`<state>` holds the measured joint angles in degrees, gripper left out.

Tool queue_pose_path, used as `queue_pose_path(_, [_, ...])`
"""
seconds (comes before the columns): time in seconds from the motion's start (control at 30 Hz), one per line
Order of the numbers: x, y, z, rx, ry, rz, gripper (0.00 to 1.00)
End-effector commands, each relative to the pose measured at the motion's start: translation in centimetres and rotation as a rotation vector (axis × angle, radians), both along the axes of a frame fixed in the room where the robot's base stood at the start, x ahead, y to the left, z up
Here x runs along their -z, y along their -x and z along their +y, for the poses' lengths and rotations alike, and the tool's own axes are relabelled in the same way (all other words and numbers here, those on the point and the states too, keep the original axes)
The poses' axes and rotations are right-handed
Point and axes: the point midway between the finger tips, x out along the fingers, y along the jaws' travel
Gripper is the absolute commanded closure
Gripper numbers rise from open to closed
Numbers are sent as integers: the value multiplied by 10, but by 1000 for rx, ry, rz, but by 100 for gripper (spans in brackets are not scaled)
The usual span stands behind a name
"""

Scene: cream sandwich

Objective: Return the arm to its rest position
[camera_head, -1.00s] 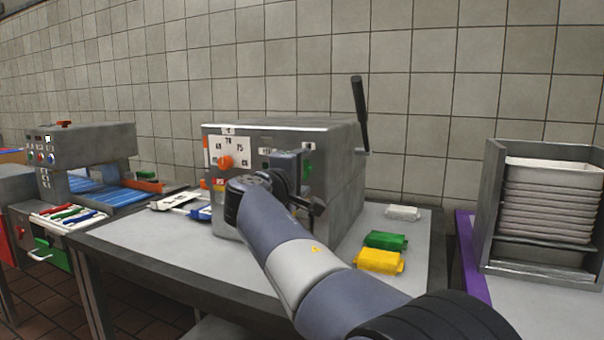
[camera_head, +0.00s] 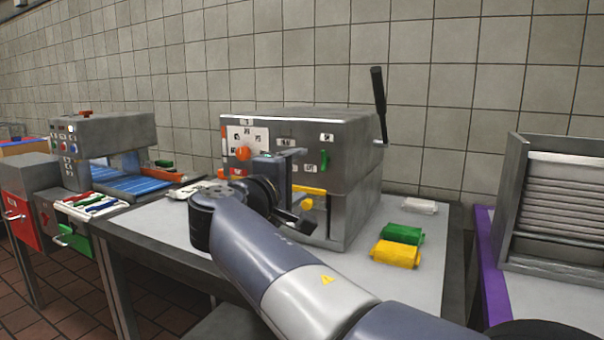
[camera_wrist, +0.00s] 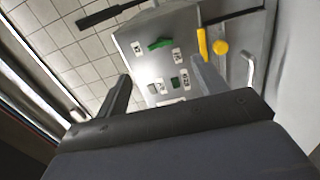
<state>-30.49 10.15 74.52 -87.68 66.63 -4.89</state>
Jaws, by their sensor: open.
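My arm reaches from the lower right of the head view toward the grey metal machine (camera_head: 355,150). My gripper (camera_head: 297,180) is in front of the machine's face and partly hidden by my wrist. In the wrist view my gripper (camera_wrist: 160,75) has its two dark fingers spread wide, with nothing held between them. Beyond the fingers, the wrist view shows the machine's panel (camera_wrist: 150,55) with a green handle, small labels and a yellow part.
White, green and yellow packets (camera_head: 396,254) lie on the table (camera_head: 165,235) right of the machine. A black lever (camera_head: 379,105) rises from its side. A second machine (camera_head: 115,135) stands at left. A rack (camera_head: 515,190) of trays stands at right.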

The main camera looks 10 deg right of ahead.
Motion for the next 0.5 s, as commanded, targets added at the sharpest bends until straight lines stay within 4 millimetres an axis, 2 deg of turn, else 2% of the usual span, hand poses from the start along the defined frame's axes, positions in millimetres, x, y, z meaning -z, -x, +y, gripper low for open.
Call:
queue_pose_path(0.33, [0, -2, -2, 1, 0, 0, 33])
queue_pose_path(0.5, [1, -17, -13, 3, 0, 1, 33])
